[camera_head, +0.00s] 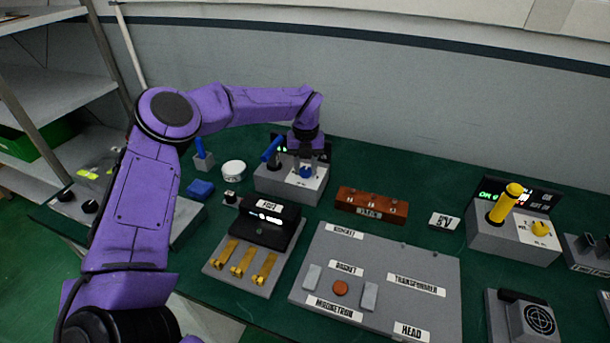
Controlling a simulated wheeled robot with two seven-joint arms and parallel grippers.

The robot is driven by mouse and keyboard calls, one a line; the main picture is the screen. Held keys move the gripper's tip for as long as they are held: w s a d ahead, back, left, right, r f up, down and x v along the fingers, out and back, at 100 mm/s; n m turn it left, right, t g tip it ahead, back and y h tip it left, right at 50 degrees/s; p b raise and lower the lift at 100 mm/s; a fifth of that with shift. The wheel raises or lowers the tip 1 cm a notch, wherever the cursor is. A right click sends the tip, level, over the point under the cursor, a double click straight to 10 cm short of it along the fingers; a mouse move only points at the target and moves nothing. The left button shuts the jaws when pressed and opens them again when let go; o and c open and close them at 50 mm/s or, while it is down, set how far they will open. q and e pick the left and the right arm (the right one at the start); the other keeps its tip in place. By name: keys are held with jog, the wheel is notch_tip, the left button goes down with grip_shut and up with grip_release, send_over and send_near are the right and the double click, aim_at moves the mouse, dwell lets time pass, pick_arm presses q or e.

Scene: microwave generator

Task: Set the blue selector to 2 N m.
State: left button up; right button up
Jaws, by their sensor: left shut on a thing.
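The blue selector (306,171) is a small blue knob on top of a grey box (278,186) at the back left of the green table. My left gripper (305,168) reaches down from above and is shut on the blue selector. A white label lies around the knob, but its marks are too small to read. A blue lever (271,149) stands tilted on the same box, left of the knob. A dark display behind the box is mostly hidden by my gripper, so its reading cannot be told. My right gripper is not in view.
A similar grey box (492,240) with a yellow lever (506,203) and yellow knob (541,228) stands at the right. A brown block (371,205), a black unit (267,222) and a grey labelled board (430,290) lie in front. A white round tub (233,169) stands left of the blue-lever box.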

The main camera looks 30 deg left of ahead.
aim_at(304, 169)
pick_arm(q)
jog(key=n+b, duration=0.5)
jog(key=shift+a+f, duration=0.15)
jog(key=shift+f, duration=0.05)
jog(key=shift+r+n+b, duration=0.2)
jog(key=shift+n+b, duration=1.35)
jog(key=shift+n, duration=0.05)
jog(key=o, duration=1)
jog(key=shift+a, duration=0.15)
jog(key=shift+o, duration=0.2)
jog(key=shift+w+f, duration=0.1)
jog(key=shift+f, duration=0.05)
notch_tip(304, 169, up, 11)
jog(key=shift+f, duration=0.2)
